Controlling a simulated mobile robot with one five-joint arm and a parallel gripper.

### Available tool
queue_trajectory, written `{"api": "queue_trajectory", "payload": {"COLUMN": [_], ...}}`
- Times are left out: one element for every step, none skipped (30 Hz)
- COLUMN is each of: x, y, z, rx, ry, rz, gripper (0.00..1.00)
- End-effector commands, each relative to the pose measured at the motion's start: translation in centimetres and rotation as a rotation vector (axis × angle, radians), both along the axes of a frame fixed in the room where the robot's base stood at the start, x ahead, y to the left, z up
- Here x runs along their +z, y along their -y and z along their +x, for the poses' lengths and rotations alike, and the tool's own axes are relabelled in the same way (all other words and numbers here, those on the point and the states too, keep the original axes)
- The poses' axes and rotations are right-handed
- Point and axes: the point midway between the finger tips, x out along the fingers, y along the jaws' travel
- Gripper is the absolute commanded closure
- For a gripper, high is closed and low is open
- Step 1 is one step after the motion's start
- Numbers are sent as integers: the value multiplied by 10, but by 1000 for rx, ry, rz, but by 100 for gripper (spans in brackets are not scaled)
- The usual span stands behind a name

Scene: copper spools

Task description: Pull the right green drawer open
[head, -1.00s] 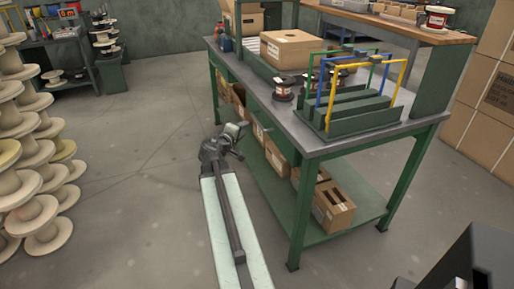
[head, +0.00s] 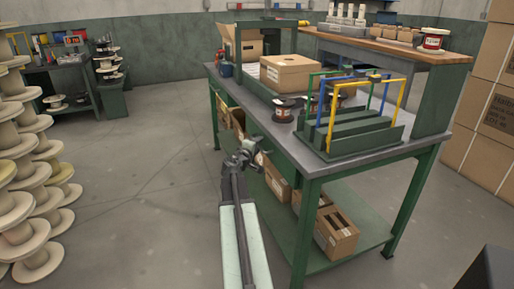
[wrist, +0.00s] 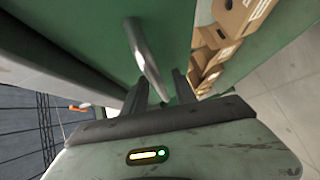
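In the wrist view a green drawer front (wrist: 168,25) fills the upper middle, with a metal bar handle (wrist: 143,52) on it. My gripper (wrist: 158,88) is open. Its two dark fingers are apart, and the lower end of the handle shows between them; I cannot tell whether they touch it. In the head view my gripper (head: 252,148) is at the long left side of the green workbench (head: 345,165), just under the top. My arm and gripper hide much of the drawer area there.
Cardboard boxes (head: 337,232) sit on the bench's lower shelf. A green rack with coloured hoops (head: 358,135) and a closed carton (head: 287,74) stand on top. Stacked pale spools (head: 25,185) stand at the left. Floor (head: 150,170) between them is clear.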

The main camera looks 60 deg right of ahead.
Motion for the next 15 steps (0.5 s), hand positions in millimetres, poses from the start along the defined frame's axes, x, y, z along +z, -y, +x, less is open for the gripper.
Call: {"api": "queue_trajectory", "payload": {"x": [0,0,0,0,0,0,0,0,0,0,0,0,0,0,0], "y": [-1,-1,-1,-1,-1,-1,-1,-1,-1,-1,-1,-1,-1,-1,-1], "z": [0,0,0,0,0,0,0,0,0,0,0,0,0,0,0], "rx": [0,0,0,1,1,1,1,1,1,1,1,1,1,1,1], "ry": [0,0,0,0,0,0,0,0,0,0,0,0,0,0,0], "rz": [0,0,0,0,0,0,0,0,0,0,0,0,0,0,0], "gripper": [66,66,66,69,77,89,97,100,100,100,100,100,100,100,100]}}
